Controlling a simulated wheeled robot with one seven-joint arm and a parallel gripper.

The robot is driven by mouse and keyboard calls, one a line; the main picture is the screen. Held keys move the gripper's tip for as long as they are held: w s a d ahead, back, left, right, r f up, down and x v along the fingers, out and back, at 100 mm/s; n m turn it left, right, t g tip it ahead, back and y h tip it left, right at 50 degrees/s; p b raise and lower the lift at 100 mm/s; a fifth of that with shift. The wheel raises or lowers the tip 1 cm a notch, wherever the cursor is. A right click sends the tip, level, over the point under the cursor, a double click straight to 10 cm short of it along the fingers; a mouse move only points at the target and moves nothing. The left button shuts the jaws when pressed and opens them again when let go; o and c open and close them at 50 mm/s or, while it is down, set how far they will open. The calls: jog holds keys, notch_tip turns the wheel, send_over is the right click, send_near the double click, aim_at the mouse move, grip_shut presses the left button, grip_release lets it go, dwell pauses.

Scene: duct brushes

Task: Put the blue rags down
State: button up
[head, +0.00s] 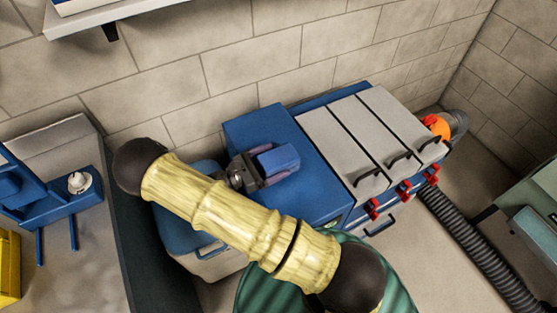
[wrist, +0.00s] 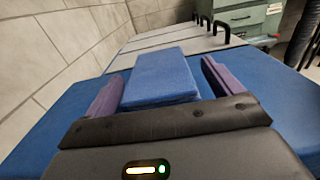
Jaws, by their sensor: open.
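The blue rags (head: 278,159) form a folded block lying on the blue top of the cabinet (head: 262,127). In the wrist view the rags (wrist: 160,76) sit between my two purple fingers. My gripper (head: 268,170) is open around them, with a visible gap between the right finger and the rags. The left finger is close to their left side. The rags appear to rest on the blue surface; their underside is hidden.
Grey panels with black handles (head: 357,142) cover the cabinet's right part, with red latches (head: 404,192) in front. A black ribbed hose (head: 478,245) runs down from an orange fitting (head: 437,127). A block wall stands close behind. A shelf (head: 105,14) hangs upper left.

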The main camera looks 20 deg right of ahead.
aim_at(276, 158)
jog(key=shift+w+d, duration=0.1)
jog(key=shift+d, duration=0.55)
jog(key=shift+w+d, duration=0.1)
jog(key=shift+w, duration=0.1)
jog(key=shift+s, duration=0.2)
jog(key=c, duration=1.3)
jog(key=shift+w+r, duration=0.1)
notch_tip(276, 158, up, 10)
jog(key=shift+f, duration=0.1)
